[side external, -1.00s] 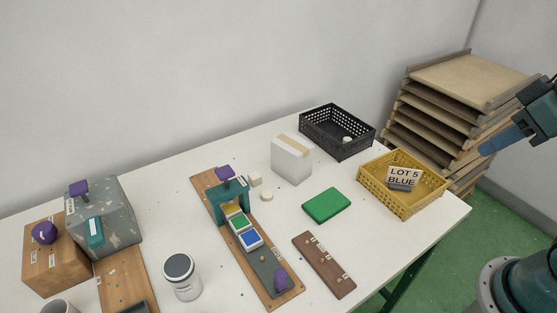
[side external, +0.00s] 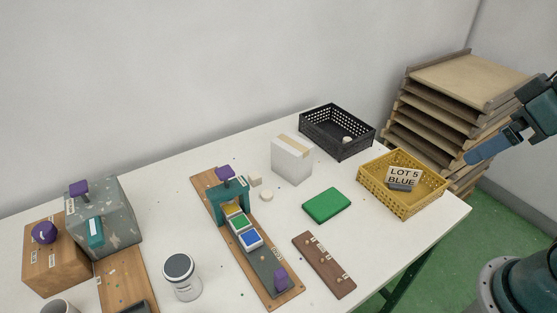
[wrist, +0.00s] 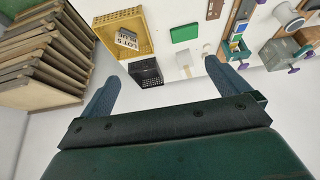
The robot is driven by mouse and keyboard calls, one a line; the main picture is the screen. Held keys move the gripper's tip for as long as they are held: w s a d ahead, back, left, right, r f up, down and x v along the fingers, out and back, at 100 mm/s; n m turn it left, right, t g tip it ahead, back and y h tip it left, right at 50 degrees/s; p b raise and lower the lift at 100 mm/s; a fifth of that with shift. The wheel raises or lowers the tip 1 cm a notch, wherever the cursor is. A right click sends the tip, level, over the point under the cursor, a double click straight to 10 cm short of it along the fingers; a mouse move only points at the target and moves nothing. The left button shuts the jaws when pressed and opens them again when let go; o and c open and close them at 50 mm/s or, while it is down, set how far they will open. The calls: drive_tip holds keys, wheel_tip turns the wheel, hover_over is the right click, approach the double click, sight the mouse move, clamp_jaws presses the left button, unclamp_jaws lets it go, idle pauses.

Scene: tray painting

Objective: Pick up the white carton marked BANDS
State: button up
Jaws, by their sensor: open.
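A white carton (side external: 291,163) with a tan tape strip on its top stands upright near the back middle of the table. No BANDS marking can be read on the faces in view. In the wrist view the carton (wrist: 183,60) is small and lies between my fingers, well beyond them. My gripper (side external: 472,156) is open and empty, in the air to the right of the table, apart from the carton. In the wrist view its two blue fingers (wrist: 161,70) stand wide apart.
A black crate (side external: 336,145) stands behind right of the carton, and a yellow basket (side external: 405,207) with a LOT 5 BLUE card is farther right. A green block (side external: 326,205) lies in front. A wooden board (side external: 206,194) with a teal arch is left. Stacked trays (side external: 467,75) stand beyond the table.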

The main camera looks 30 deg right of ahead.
drive_tip(key=w+a+r+n+g+y, duration=0.1)
drive_tip(key=w+a+r+n, duration=0.15)
drive_tip(key=w, duration=0.35)
drive_tip(key=w+a+r+n+y, duration=0.1)
drive_tip(key=w+r+n, duration=0.15)
drive_tip(key=w, duration=0.45)
drive_tip(key=n+g+y, duration=0.2)
drive_tip(key=n+g, duration=0.2)
drive_tip(key=n, duration=0.6)
hover_over(294, 142)
drive_tip(key=s+d, duration=0.2)
drive_tip(key=s, duration=0.3)
wheel_tip(294, 142, down, 11)
drive_tip(key=w+f+n, duration=0.1)
drive_tip(key=f, duration=0.3)
drive_tip(key=w+f+n+g, duration=0.1)
drive_tip(key=w+f+n, duration=0.1)
drive_tip(key=f, duration=0.2)
drive_tip(key=w+f+n, duration=0.2)
drive_tip(key=f, duration=0.3)
drive_tip(key=shift+w+a, duration=0.1)
drive_tip(key=shift+a, duration=0.15)
drive_tip(key=shift+w+f+g, duration=0.1)
drive_tip(key=shift+f+g, duration=0.2)
drive_tip(key=shift+f, duration=0.05)
drive_tip(key=shift+x, duration=0.8)
drive_tip(key=shift+a+f, duration=0.1)
drive_tip(key=shift+x, duration=2.8)
